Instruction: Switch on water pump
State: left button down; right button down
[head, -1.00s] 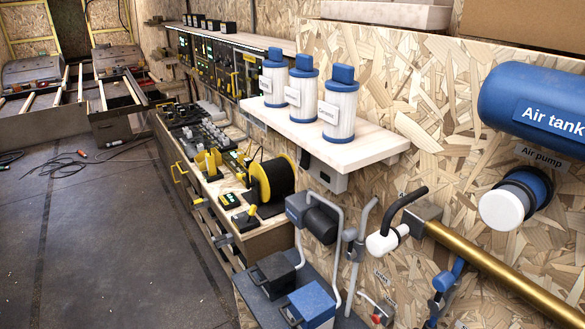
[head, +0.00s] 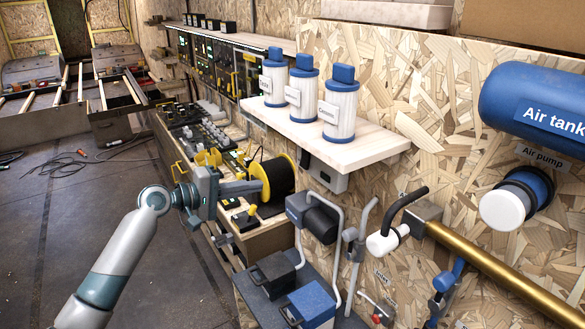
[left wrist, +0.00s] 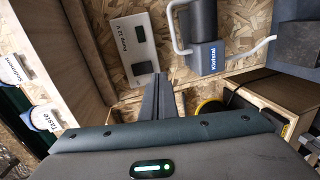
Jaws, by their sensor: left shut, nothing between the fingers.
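The pump switch panel, a pale plate (left wrist: 143,45) labelled "Pump 12 V", is on the chipboard wall in the left wrist view. It carries a dark rocker switch (left wrist: 146,67). A grey box (head: 325,178) under the shelf in the head view looks like the same panel, seen at a slant. My left gripper (head: 254,186) reaches in from the left, in front of the yellow-rimmed black reel, fingers pointing right. In the left wrist view its shut, empty fingers (left wrist: 162,78) appear just beside the switch; contact cannot be told. My right gripper is out of view.
A wooden shelf (head: 365,152) with blue-capped filter canisters (head: 338,108) overhangs the panel. A blue-grey pump with a black cylinder (head: 320,222) and bent pipes stands below. A black reel (head: 275,178) sits close to my left gripper. Open floor lies left.

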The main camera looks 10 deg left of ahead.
pick_arm(q)
jog(key=r, duration=0.1)
jog(key=w+a+r, duration=0.1)
jog(key=shift+a+r+n, duration=0.1)
jog(key=shift+r+n, duration=0.2)
jog(key=shift+r, duration=0.05)
jog(key=shift+w, duration=0.1)
jog(key=p, duration=0.5)
send_near(303, 166)
jog(key=x, duration=0.4)
jog(key=shift+w+d+r, duration=0.1)
jog(key=shift+w+d, duration=0.15)
jog(key=shift+w, duration=0.05)
jog(key=shift+p+x, duration=0.5)
jog(key=shift+x, duration=0.35)
jog(key=shift+f, duration=0.2)
